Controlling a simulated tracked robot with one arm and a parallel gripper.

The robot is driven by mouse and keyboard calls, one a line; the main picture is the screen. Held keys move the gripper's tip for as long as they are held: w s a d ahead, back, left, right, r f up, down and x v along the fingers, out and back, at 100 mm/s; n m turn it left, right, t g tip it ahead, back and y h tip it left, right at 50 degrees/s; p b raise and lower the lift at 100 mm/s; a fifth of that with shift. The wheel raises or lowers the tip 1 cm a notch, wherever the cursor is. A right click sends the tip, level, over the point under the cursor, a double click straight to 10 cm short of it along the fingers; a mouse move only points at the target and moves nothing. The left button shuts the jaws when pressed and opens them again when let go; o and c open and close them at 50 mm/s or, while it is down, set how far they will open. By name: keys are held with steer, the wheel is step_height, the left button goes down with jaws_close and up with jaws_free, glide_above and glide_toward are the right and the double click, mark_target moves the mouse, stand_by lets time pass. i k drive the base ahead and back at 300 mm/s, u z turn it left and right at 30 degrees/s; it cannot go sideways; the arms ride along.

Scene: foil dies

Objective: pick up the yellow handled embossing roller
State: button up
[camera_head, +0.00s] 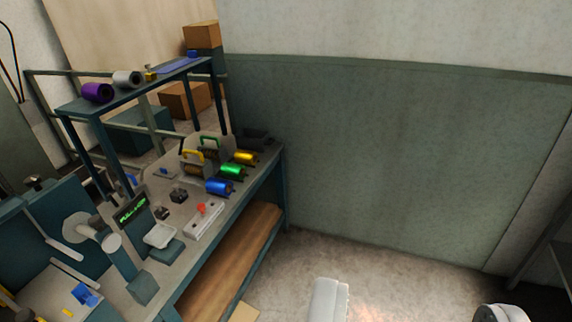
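The yellow handled embossing roller (193,156) is on the far part of the workbench (255,181), left of the centre of the view. Its yellow handle is on top, and its lower part is small and hard to make out. A similar roller with a green handle (209,141) stands just behind it and to the right. No gripper fingers show in this view. Pale parts at the bottom edge look like my own body. The roller is well away from them.
Blue (219,187), green (232,171) and yellow (246,157) foil rolls lie right of the rollers. A control box with a red knob (203,211) and a scale (161,236) are nearer. A raised shelf (150,83) stands behind. Open floor (290,270) lies right of the bench.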

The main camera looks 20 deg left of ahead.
mark_target(199, 166)
steer(key=z, duration=0.1)
steer(key=i, duration=2.6)
steer(key=u, duration=0.85)
steer(key=i, duration=0.9)
steer(key=u, duration=0.35)
